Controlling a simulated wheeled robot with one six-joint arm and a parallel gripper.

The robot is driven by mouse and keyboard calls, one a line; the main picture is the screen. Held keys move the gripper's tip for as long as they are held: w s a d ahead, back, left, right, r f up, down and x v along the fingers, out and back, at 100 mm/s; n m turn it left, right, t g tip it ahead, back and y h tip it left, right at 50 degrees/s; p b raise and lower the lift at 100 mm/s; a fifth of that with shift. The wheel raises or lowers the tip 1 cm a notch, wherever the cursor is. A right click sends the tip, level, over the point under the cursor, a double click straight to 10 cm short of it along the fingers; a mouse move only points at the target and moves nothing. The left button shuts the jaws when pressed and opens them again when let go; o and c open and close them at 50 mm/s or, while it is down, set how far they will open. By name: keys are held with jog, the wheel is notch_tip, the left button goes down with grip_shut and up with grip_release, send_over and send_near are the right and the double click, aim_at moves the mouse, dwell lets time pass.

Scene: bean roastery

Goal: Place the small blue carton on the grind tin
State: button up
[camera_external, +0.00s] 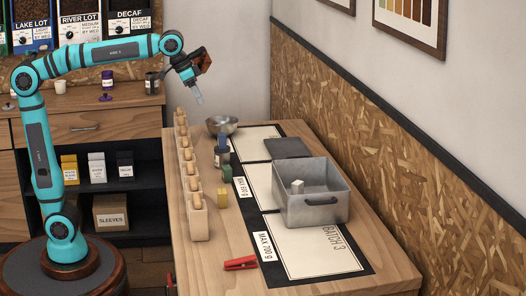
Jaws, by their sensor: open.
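A small blue carton (223,139) shows upright near the left edge of the table, past the green and yellow blocks. A small dark tin with a pale label (222,157), which looks like the grind tin, is directly below it in the picture. I cannot tell whether the carton rests on the tin or stands just behind it. My gripper (199,98) is open and empty, raised in the air above the far left end of the table. It is clear of the carton and the tin, up and to their left.
A wooden rack with several pegs (199,222) runs along the table's left edge. The front is mostly clear.

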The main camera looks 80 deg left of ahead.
jog(key=s+a+t, duration=0.2)
jog(key=s+t, duration=0.4)
jog(key=s, duration=0.6)
jog(key=s+a+t, duration=0.2)
jog(key=s+t, duration=0.4)
jog(key=s, duration=0.7)
jog(key=shift+s+a+f+t, duration=0.2)
jog(key=shift+s+f+t, duration=0.1)
jog(key=shift+f, duration=0.15)
